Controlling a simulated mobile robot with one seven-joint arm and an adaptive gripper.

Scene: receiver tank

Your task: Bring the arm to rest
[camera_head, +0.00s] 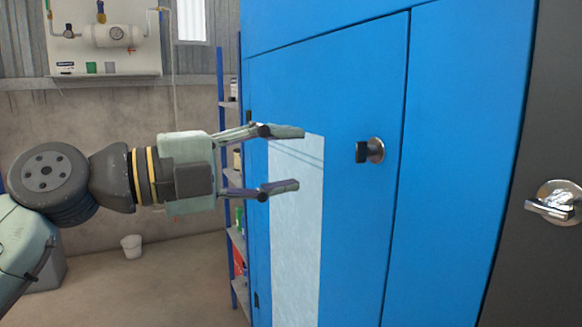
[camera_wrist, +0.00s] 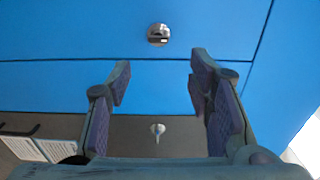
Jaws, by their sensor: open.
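My gripper (camera_head: 290,160) is open and empty in the head view, its two fingers pointing right toward the blue cabinet (camera_head: 450,120). The fingers overlap a pale panel (camera_head: 298,235) on the cabinet door in the picture, and I see no clear contact. My arm reaches in from the left, with the wrist about level. In the wrist view, my gripper's fingers (camera_wrist: 160,85) are spread apart with nothing between them. Beyond them are the blue cabinet face (camera_wrist: 60,85) and a round metal latch (camera_wrist: 158,35).
The door latch (camera_head: 370,151) juts out to the right of my fingertips. A metal handle (camera_head: 555,203) sits on a dark panel at far right. A blue shelf rack (camera_head: 222,90) stands behind my gripper. A tank board (camera_head: 103,40) hangs on the back wall.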

